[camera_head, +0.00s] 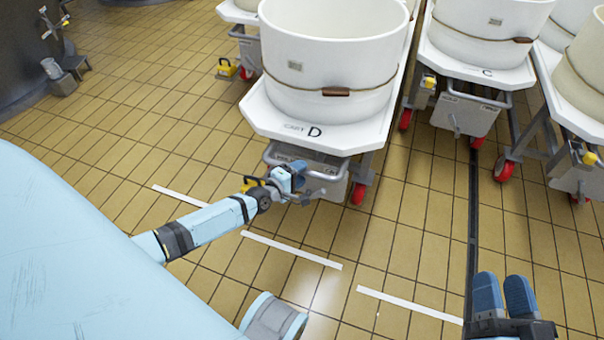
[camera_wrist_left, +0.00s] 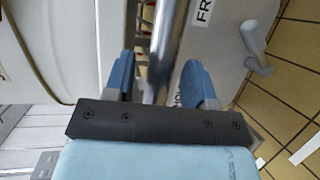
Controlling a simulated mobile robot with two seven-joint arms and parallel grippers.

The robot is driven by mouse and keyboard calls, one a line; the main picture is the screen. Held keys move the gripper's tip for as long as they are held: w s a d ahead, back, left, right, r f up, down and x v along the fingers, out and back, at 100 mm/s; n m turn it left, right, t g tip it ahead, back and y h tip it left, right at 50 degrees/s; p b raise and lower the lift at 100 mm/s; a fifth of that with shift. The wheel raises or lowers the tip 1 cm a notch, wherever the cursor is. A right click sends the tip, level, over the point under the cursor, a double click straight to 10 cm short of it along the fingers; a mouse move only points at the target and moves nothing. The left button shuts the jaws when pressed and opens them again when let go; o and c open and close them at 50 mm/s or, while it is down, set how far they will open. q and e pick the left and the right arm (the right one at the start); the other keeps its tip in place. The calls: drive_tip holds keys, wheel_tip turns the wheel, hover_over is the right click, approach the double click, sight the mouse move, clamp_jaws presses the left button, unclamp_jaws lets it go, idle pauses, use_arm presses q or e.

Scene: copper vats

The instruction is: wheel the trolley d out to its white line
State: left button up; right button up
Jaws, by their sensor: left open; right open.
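Trolley D (camera_head: 262,114) is a white-topped cart marked D. It carries a large white vat (camera_head: 330,55) and has red wheels and a grey front handle (camera_head: 272,158). My left gripper (camera_head: 299,177) is at this handle. In the left wrist view, the metal handle bar (camera_wrist_left: 166,35) passes between the open blue fingers (camera_wrist_left: 160,72), with gaps showing beside it. My right gripper (camera_head: 503,283) is open and empty over the floor at lower right. White floor line pieces lie in front of the trolley, including one in the middle (camera_head: 290,249).
More white line pieces lie at left (camera_head: 185,200) and right (camera_head: 410,305). Trolley C (camera_head: 450,62) stands to the right of D, and another cart (camera_head: 590,125) is further right. Tiled floor before D is open.

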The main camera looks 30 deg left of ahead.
use_arm(q)
drive_tip(key=shift+w+d+f, duration=0.15)
drive_tip(key=shift+w, duration=0.55)
use_arm(e)
drive_tip(key=shift+f, duration=0.35)
